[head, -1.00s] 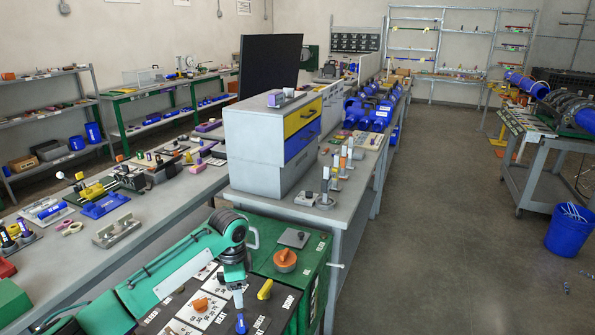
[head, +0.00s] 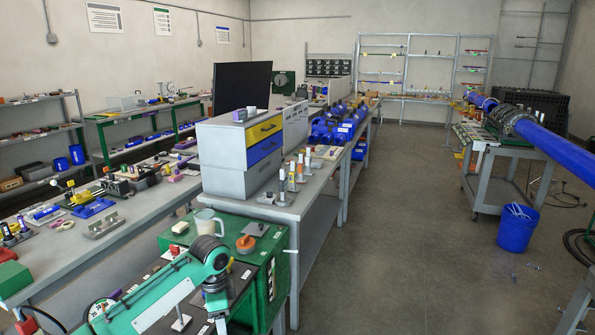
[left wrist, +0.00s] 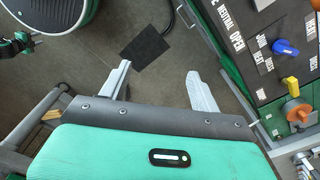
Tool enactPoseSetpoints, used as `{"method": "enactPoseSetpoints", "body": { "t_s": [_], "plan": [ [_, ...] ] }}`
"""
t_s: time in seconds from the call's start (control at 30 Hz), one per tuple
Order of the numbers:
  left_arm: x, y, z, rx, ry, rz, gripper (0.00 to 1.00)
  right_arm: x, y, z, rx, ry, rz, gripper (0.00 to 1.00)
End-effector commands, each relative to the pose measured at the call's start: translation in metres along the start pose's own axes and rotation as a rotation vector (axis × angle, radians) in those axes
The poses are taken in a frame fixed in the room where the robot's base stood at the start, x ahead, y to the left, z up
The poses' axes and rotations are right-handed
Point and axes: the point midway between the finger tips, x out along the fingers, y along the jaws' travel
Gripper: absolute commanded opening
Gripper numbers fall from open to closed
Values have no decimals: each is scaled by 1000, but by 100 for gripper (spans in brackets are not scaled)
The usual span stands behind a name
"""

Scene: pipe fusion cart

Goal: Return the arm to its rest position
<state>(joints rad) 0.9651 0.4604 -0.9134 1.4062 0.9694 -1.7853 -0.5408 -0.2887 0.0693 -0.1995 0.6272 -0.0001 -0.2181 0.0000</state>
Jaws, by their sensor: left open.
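My left arm (head: 150,300) is green and comes in from the bottom left of the head view. It bends at a dark-capped joint and its wrist points down over the black control panel on the green cabinet (head: 270,275). In the left wrist view my left gripper (left wrist: 160,82) is open, with two pale fingers spread apart and nothing between them. Beyond the fingers lies dark floor with a black mat (left wrist: 146,48). My right gripper is in neither view.
The panel with blue, yellow and orange knobs (left wrist: 284,47) is close on the right in the wrist view. A pale jug (head: 208,222) and an orange knob (head: 245,243) are on the cabinet. A blue bucket (head: 517,228) stands on the floor.

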Motion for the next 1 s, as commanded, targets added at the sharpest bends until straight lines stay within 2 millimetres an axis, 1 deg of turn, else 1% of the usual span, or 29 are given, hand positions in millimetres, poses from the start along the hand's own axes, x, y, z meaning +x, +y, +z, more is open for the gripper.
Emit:
{"method": "enactPoseSetpoints", "body": {
  "t_s": [0.1, 0.23, 0.37, 0.5, 0.57, 0.67, 0.7, 0.77, 0.8, 0.87, 0.9, 0.97, 1.0],
  "plan": [
    [20, -2, -2, -38, 21, 1, 64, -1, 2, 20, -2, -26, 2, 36],
    [43, -4, -3, -84, 48, -3, 64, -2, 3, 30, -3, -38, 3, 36],
    [70, -5, -5, -139, 77, -7, 64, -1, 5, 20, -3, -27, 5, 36],
    [108, -5, -3, -213, 110, -11, 64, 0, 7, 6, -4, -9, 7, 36],
    [129, -4, -2, -250, 125, -14, 64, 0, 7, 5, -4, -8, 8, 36],
    [172, 2, 4, -330, 149, -19, 64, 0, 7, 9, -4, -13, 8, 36],
    [194, 6, 7, -367, 159, -21, 64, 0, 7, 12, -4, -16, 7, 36],
    [231, 15, 15, -430, 172, -27, 64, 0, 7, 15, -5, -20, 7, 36],
    [256, 23, 22, -474, 179, -31, 64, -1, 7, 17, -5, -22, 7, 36],
    [294, 38, 33, -536, 187, -38, 64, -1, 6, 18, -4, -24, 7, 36],
    [318, 49, 41, -576, 189, -42, 64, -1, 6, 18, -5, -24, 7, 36],
    [355, 69, 56, -633, 190, -51, 64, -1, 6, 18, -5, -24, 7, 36],
    [379, 85, 66, -669, 187, -56, 64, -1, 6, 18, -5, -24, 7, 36]
  ]
}}
